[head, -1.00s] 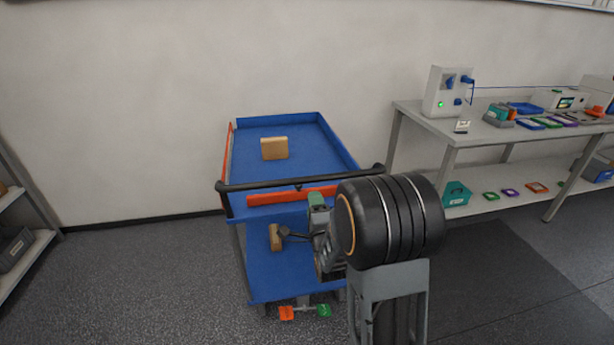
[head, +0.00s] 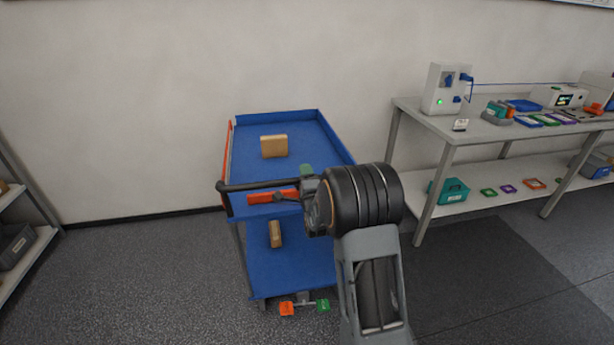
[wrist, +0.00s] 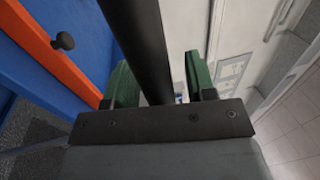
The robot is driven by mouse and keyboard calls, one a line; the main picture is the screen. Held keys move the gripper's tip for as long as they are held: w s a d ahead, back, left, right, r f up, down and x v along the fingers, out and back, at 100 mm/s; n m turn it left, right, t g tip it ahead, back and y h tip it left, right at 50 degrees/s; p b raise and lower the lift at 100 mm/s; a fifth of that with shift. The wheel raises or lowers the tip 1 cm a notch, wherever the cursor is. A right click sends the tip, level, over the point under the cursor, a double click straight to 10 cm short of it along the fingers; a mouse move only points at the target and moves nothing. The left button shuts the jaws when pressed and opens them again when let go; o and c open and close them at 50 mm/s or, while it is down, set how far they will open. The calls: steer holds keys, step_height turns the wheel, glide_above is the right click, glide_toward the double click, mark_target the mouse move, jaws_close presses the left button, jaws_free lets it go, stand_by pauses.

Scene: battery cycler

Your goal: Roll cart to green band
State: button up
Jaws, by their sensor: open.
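The blue two-shelf cart (head: 258,168) stands by the wall, its black handle bar (head: 248,186) facing me. My gripper (head: 290,184) is at the handle, partly hidden by my wrist. In the wrist view, the black bar (wrist: 140,45) runs between the two green finger pads of my open gripper (wrist: 157,82). The pads do not appear closed on it. A brown box (head: 274,147) sits on the top shelf and another (head: 275,234) on the lower shelf. I cannot make out a green band on the floor.
An orange pedal (head: 286,308) and a green pedal (head: 323,305) sit at the cart's foot. A workbench (head: 452,138) with devices stands right of the cart, and a shelf rack (head: 42,240) at far left. The floor left of the cart is clear.

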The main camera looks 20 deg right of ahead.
steer(key=shift+c, duration=0.3)
jaws_close()
